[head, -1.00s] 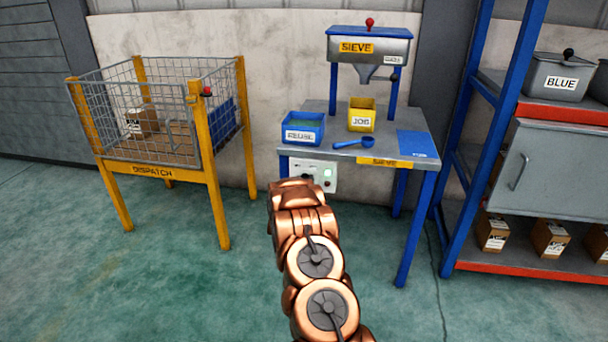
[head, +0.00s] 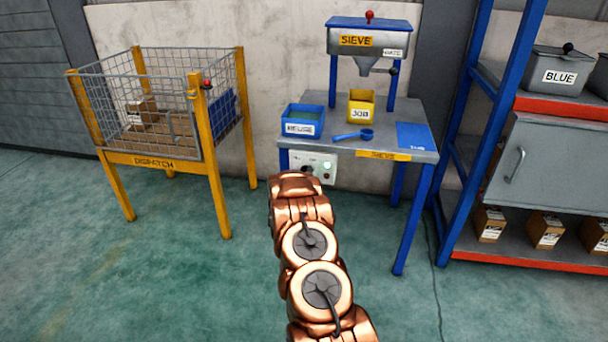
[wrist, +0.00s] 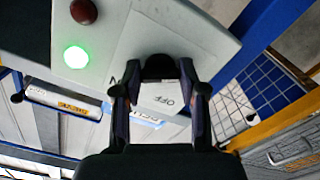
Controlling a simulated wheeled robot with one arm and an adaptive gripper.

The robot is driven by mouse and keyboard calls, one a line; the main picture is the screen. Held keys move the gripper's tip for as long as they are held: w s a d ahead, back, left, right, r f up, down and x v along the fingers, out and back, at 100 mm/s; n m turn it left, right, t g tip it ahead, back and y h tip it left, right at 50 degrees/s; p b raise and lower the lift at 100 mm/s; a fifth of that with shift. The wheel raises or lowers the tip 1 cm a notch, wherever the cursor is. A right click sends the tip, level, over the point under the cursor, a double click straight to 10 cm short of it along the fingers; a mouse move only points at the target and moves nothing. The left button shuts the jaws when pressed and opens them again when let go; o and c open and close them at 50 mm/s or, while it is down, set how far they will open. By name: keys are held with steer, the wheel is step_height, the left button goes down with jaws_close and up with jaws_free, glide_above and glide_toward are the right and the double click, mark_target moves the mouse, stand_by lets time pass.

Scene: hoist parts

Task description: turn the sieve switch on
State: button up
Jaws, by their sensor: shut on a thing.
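The sieve switch panel (head: 327,177) is a pale box under the front left of the sieve table. In the wrist view the panel (wrist: 200,30) fills the top. My gripper (wrist: 159,90) is shut on the black switch knob (wrist: 158,66). An OFF label shows between the fingers, and a partly hidden label shows left of the left finger. The green lamp (wrist: 76,57) is lit, and a dark red lamp (wrist: 83,11) beside it looks unlit. In the head view my arm hides the gripper. The sieve (head: 370,42) stands on the table above.
On the sieve table (head: 385,143) are the blue REUSE bin (head: 303,113), the yellow JOB bin (head: 361,100) and a blue scoop (head: 353,135). The dispatch cage (head: 155,160) stands left and a blue-framed shelf (head: 462,150) right. The floor between the cage and table is clear.

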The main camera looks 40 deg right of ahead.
steer(key=o, duration=1.1)
steer(key=shift+o, duration=0.2)
steer(key=shift+a, duration=0.1)
steer(key=v, duration=1.2)
steer(key=shift+r, duration=0.1)
